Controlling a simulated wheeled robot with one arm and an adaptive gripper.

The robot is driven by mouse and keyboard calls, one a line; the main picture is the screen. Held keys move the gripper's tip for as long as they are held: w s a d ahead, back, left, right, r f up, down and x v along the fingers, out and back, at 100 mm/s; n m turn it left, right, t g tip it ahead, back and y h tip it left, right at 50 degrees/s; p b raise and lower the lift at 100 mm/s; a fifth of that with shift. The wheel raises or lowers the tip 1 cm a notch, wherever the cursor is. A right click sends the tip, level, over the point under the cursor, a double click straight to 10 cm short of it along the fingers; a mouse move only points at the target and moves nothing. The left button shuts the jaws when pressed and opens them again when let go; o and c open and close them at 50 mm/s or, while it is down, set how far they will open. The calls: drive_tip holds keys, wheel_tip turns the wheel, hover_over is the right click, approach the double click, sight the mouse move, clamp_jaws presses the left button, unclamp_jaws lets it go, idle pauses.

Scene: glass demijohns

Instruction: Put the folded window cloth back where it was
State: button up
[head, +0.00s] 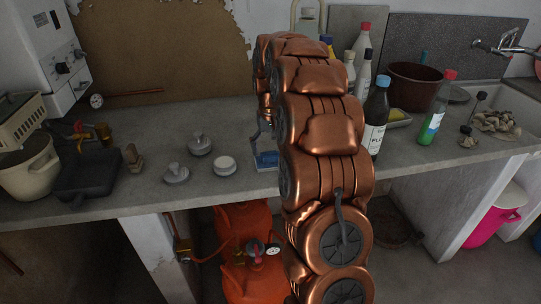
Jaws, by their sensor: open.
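I cannot make out a folded window cloth for certain. A crumpled, pale, patterned cloth (497,122) lies at the right, by the sink. A small blue item (267,159) shows at the counter's front, partly hidden by my copper-coloured arm; I cannot tell what it is. My arm rises through the middle of the view and reaches over the counter.
The grey counter (130,125) has free room at left centre, behind several grey knobs (199,144). Several bottles (376,115) and a brown pot (413,86) stand right of my arm. Orange gas cylinders (246,233) and a pink bucket (490,224) are below.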

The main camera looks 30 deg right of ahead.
sight(270, 155)
wheel_tip(270, 155, up, 9)
drive_tip(key=b, duration=0.1)
drive_tip(key=shift+r+b, duration=0.15)
drive_tip(key=shift+b, duration=0.15)
drive_tip(key=s+a+f+n, duration=0.1)
drive_tip(key=s+a+n, duration=0.2)
drive_tip(key=s+a, duration=1.3)
drive_tip(key=s+a+f, duration=0.2)
drive_tip(key=s+f, duration=0.1)
drive_tip(key=s, duration=0.4)
drive_tip(key=s+a+f+n+g, duration=0.1)
drive_tip(key=s+a+f, duration=0.2)
drive_tip(key=s, duration=0.4)
drive_tip(key=s+a+f, duration=0.2)
drive_tip(key=s+f, duration=0.1)
drive_tip(key=s, duration=0.4)
drive_tip(key=shift+a+n+g, duration=0.3)
drive_tip(key=shift+g, duration=0.1)
